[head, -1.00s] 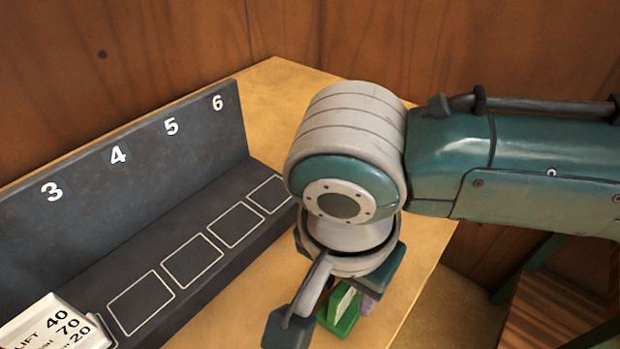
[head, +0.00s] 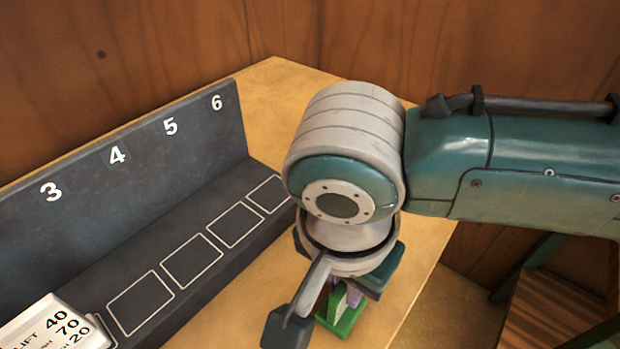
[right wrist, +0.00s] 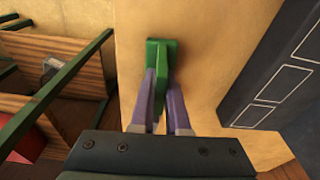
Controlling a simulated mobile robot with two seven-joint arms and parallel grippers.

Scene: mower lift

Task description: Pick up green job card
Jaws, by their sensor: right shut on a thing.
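The green job card (head: 342,322) stands on the tan table below my right wrist, partly hidden by the hand in the head view. In the right wrist view the green card (right wrist: 162,52) shows a wider green end and a narrow upright part between the fingers. My right gripper (right wrist: 161,82) is shut on that narrow part, with a purple-grey finger on each side. In the head view the right gripper (head: 346,296) points down, its fingers mostly hidden by the wrist. I cannot tell whether the card touches the table. My left gripper is not in view.
A dark rack (head: 185,165) with numbers 3 to 6 and white outlined squares stands left of the gripper. A white numbered block (head: 50,325) sits at its near end. Bare table (head: 275,72) lies behind. A wooden shelf (right wrist: 70,50) stands beyond the table edge.

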